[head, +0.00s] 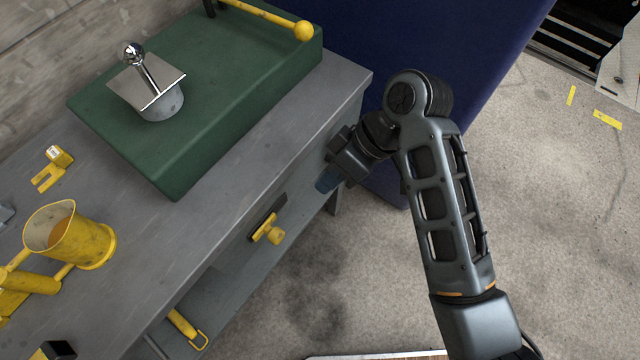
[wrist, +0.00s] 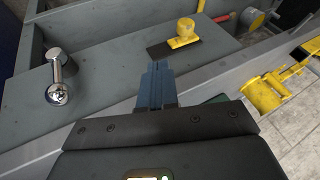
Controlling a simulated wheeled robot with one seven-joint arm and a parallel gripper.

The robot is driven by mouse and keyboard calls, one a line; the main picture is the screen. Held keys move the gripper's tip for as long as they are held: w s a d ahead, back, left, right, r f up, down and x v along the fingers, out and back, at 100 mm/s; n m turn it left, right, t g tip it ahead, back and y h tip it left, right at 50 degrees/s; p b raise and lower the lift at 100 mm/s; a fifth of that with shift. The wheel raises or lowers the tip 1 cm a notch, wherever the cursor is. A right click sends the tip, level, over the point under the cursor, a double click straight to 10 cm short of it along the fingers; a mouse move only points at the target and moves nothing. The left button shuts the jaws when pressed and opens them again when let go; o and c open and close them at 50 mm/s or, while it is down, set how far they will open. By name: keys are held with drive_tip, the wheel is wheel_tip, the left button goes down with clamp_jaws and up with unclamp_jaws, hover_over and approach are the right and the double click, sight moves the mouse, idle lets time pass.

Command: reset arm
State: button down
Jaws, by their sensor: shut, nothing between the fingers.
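My gripper (head: 327,182) is beside the front face of the grey workbench (head: 225,150), below the edge of its top. In the wrist view its blue fingers (wrist: 156,72) are together with nothing between them. They point along the bench's grey front panel. My arm is folded at the elbow and comes up from the lower right of the head view.
A green block (head: 215,90) on the bench carries a chrome ball lever (head: 140,65) and yellow-knobbed bar. A yellow jug (head: 70,235) stands left. The front panel has a yellow knob (head: 268,230) and chrome ball handle (wrist: 60,80).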

drive_tip(key=shift+d, duration=0.1)
idle(0.6)
drive_tip(key=s+d+f+m+t, duration=0.4)
drive_tip(key=s+f+m+t, duration=0.15)
drive_tip(key=s+f, duration=0.25)
drive_tip(key=s+d+r+m+t+h, duration=0.1)
drive_tip(key=s+d+m+t+h, duration=0.25)
drive_tip(key=s+d, duration=0.35)
drive_tip(key=s+d+r+m+t+h, duration=0.1)
drive_tip(key=s+d+r+t, duration=0.2)
drive_tip(key=s+r, duration=0.4)
drive_tip(key=s+d+r+m+t+h, duration=0.1)
drive_tip(key=s+d+r+t, duration=0.3)
drive_tip(key=r, duration=0.9)
drive_tip(key=s+d+h, duration=0.1)
drive_tip(key=s, duration=0.2)
drive_tip(key=shift+s, duration=0.1)
